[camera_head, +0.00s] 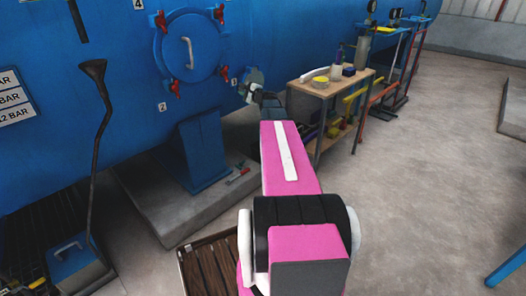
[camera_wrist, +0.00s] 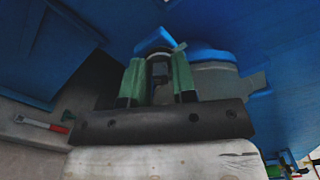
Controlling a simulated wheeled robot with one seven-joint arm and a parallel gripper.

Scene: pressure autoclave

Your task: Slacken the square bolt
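My gripper (camera_head: 252,84) is at the side of the blue vessel, below and right of its round hatch. In the wrist view its two green fingers (camera_wrist: 159,70) stand apart, pointing towards blue metal. A small grey and dark part (camera_wrist: 160,76) shows between the fingers. I cannot tell whether it is the square bolt or whether the fingers touch it. A grey cylinder with a blue top (camera_wrist: 207,72) is just right of the fingers. The bolt cannot be picked out clearly in either view.
The blue vessel (camera_head: 95,55) has a round hatch (camera_head: 190,47) with red clamps. A wooden workbench (camera_head: 328,85) with bottles stands right of my gripper. A red-ended tool (camera_head: 238,176) lies on the concrete plinth. The floor (camera_head: 440,150) at right is clear.

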